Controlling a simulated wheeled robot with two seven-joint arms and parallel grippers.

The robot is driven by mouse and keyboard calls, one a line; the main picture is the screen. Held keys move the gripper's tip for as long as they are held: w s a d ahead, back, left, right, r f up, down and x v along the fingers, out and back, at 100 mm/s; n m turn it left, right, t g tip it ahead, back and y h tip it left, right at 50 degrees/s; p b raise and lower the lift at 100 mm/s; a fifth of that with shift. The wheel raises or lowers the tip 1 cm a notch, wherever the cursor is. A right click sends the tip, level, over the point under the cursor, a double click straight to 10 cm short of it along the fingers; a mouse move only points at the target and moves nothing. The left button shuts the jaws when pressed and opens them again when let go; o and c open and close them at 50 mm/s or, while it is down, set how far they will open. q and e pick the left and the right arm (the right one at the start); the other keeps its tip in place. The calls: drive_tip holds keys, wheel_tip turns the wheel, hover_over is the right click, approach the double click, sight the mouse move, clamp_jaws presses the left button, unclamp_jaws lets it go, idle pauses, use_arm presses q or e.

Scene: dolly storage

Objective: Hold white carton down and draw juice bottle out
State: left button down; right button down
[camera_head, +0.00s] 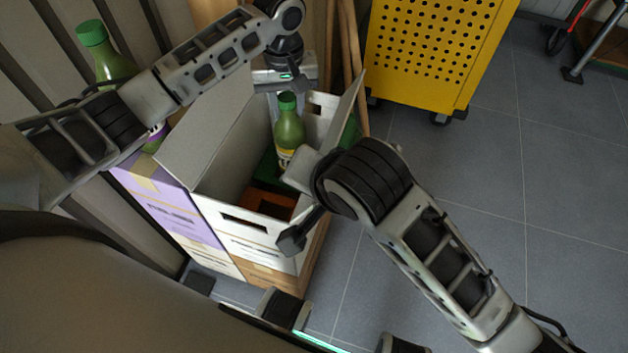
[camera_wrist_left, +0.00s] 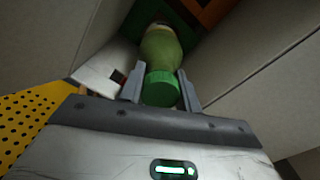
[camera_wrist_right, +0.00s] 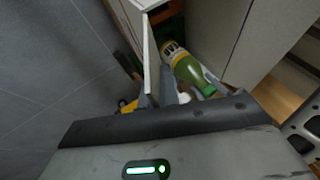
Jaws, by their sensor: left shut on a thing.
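The white carton (camera_head: 225,130) stands open-topped with its flaps up. The green juice bottle (camera_head: 289,135) stands in it, and its green cap shows in the left wrist view (camera_wrist_left: 161,88). My left gripper (camera_wrist_left: 161,86) is shut on the bottle at its cap, with one finger on each side. My right gripper (camera_wrist_right: 163,98) is low over the carton's near right side, by a thin upright panel edge (camera_wrist_right: 151,58). Its fingers are partly hidden, so I cannot tell if they grip the panel. The bottle's lower part is inside the carton.
A purple box (camera_head: 168,205) stands against the carton's left side, with another green-capped bottle (camera_head: 103,55) behind my left arm. A yellow perforated cabinet (camera_head: 430,55) on castors stands behind at the right. The grey tiled floor (camera_head: 470,160) to the right is clear.

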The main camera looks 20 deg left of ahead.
sight(287, 96)
use_arm(q)
drive_tip(key=shift+r, duration=2.05)
use_arm(e)
drive_tip(key=c, duration=1.6)
unclamp_jaws()
drive_tip(key=shift+o, duration=0.2)
